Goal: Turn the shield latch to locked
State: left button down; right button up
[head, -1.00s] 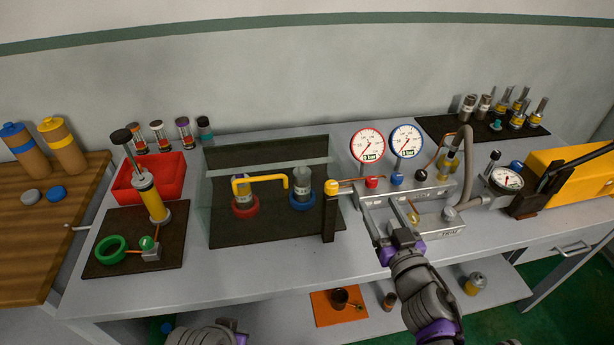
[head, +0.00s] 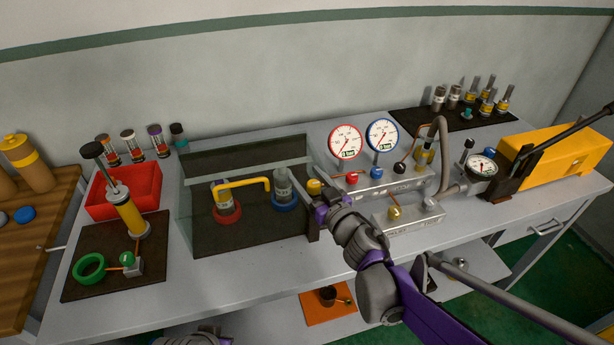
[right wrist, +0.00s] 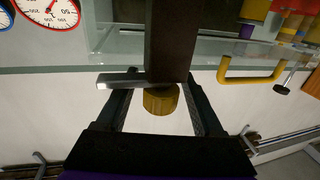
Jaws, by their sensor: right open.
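The shield latch has a yellow knob (head: 315,187) and stands on a dark post (head: 313,228) at the right front corner of the clear shield (head: 187,215). My right gripper (head: 319,202) is at the latch and partly covers it in the head view. In the right wrist view the yellow knob (right wrist: 160,99) sits between the two open fingers (right wrist: 160,108), with a gap on both sides. A pale metal bar (right wrist: 120,81) sticks out to the left beside the dark post (right wrist: 170,40). My left gripper's fingers are not visible.
Right of the latch are a gauge manifold (head: 380,186) and a smaller metal block (head: 410,220). A red tray (head: 124,190) and a yellow pump (head: 130,215) are at the left.

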jog(key=shift+w+a, duration=0.15)
jog(key=shift+w, duration=0.1)
grip_shut()
dwell(0.3)
